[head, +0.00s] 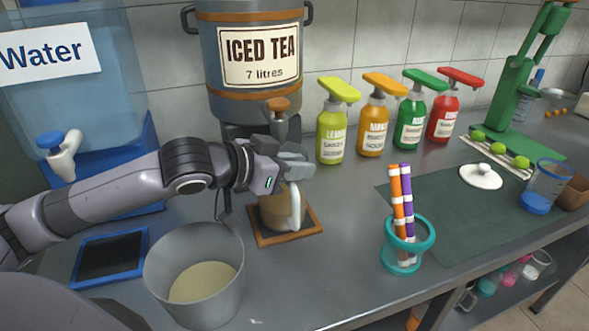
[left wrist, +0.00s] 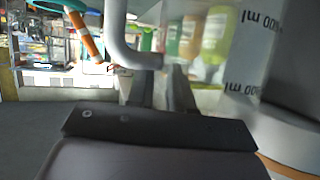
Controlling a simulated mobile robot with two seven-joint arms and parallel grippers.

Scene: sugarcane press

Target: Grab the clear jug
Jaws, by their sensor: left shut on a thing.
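The clear jug (head: 272,212) stands upright on a wood-framed mat (head: 262,239) below the iced tea dispenser, with brown liquid showing inside. Its pale handle (head: 295,208) faces right and forward. My left gripper (head: 297,168) is at the top of the handle and shut on it. In the left wrist view the handle (left wrist: 119,40) curves in front of the fingers (left wrist: 158,92), and the clear wall of the jug (left wrist: 243,55) with ml marks fills the right side. The fingertips partly hide the jug's upper rim in the head view. My right gripper is not in view.
The iced tea dispenser (head: 254,50) and its tap (head: 278,108) are close above the jug. A grey bucket (head: 222,292) stands in front left. A teal cup (head: 405,262) with striped straws is to the right. Several syrup bottles (head: 331,140) line the back.

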